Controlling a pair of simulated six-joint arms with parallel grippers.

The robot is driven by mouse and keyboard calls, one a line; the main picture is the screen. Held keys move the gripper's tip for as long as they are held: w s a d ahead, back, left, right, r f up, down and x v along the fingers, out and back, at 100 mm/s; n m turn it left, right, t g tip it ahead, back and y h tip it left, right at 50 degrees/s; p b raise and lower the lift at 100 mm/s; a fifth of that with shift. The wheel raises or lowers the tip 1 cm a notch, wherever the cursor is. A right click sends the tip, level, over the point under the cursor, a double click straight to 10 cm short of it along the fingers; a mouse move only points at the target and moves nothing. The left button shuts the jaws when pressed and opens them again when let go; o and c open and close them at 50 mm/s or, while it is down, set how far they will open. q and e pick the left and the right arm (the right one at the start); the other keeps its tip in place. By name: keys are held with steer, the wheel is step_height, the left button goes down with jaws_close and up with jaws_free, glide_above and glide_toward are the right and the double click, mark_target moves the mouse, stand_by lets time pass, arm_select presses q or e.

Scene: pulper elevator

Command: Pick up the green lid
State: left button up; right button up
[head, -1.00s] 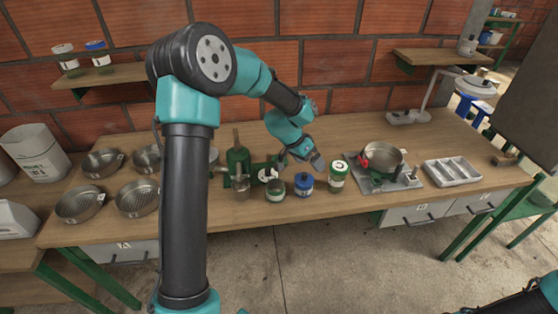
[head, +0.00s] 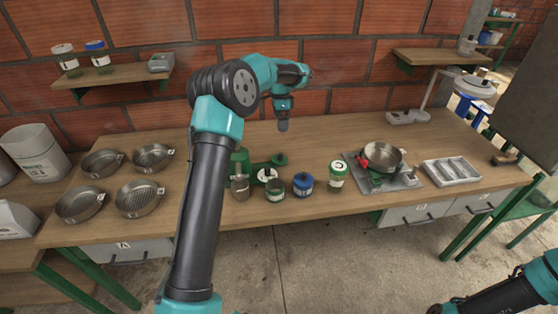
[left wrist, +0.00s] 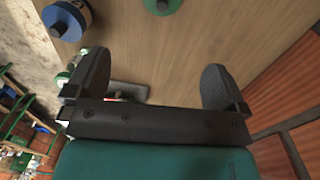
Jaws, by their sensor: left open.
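The green lid (head: 279,160) lies on the wooden table (head: 330,145), just behind the row of jars. It also shows in part at the top edge of the left wrist view (left wrist: 162,5), with a darker knob. My left gripper (head: 283,126) hangs above the back part of the table, behind and above the lid, pointing down. In the left wrist view its two dark fingers (left wrist: 155,82) are wide apart with nothing between them. Only a part of my right arm shows at the lower right; its gripper is out of view.
A blue-lidded jar (head: 303,184), an open-topped jar (head: 275,188) and a green jar with a pale top (head: 338,176) stand along the front. A green machine (head: 240,163) is left of the lid. A pan (head: 381,157) stands right. The table's back middle is clear.

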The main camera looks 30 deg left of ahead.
arm_select(q)
glide_toward(281, 154)
steer(key=f, duration=0.5)
steer(key=shift+s+d+f, duration=0.1)
steer(key=shift+s+d, duration=0.1)
steer(key=shift+s, duration=0.2)
steer(key=shift+f, duration=0.1)
steer(key=shift+f, duration=2.6)
steer(key=c, duration=0.9)
